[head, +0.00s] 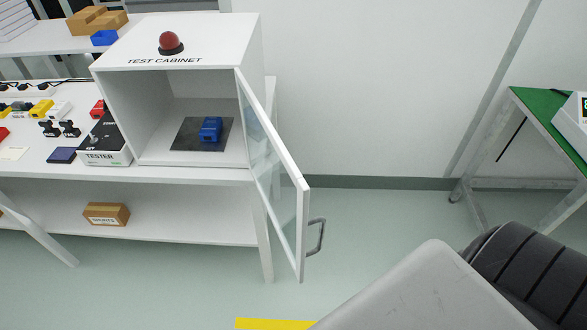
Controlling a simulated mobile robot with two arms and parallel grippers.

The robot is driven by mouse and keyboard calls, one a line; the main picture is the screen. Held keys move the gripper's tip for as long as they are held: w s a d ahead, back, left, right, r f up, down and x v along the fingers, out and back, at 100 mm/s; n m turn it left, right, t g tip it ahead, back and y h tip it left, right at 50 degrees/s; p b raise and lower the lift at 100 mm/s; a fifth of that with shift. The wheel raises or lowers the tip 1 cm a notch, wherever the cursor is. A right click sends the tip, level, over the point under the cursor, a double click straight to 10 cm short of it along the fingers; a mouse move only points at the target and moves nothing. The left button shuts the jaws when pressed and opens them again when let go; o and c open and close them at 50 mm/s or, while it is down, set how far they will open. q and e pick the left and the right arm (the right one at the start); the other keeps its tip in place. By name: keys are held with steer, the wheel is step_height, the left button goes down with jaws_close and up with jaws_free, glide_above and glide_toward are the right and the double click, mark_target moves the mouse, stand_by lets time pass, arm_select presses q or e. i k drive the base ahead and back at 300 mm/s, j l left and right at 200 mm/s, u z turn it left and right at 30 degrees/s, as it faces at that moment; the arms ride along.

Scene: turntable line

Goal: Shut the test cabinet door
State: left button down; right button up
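The white test cabinet (192,41) stands on the white bench, with a red dome lamp (171,42) on its top. Its glazed door (274,172) is hinged on the right side of the opening and stands wide open, swung out toward me past the bench's front edge. A grey bar handle (317,237) sits on the door's free edge. Inside the cabinet a blue device (210,129) rests on a dark plate (186,138). Neither gripper shows; only a part of my own arm fills the lower right, away from the door.
A black and white tester box (105,142) stands against the cabinet's left side. A cardboard box (107,214) lies on the bench's lower shelf. A green-topped table (545,115) is at the right. The floor between the door and that table is clear. Yellow tape (270,324) marks the floor.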

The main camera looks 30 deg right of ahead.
mark_target(257, 166)
steer(key=i+l+u, duration=0.15)
steer(key=l, duration=0.55)
steer(key=l+u, duration=0.15)
steer(key=l, duration=0.6)
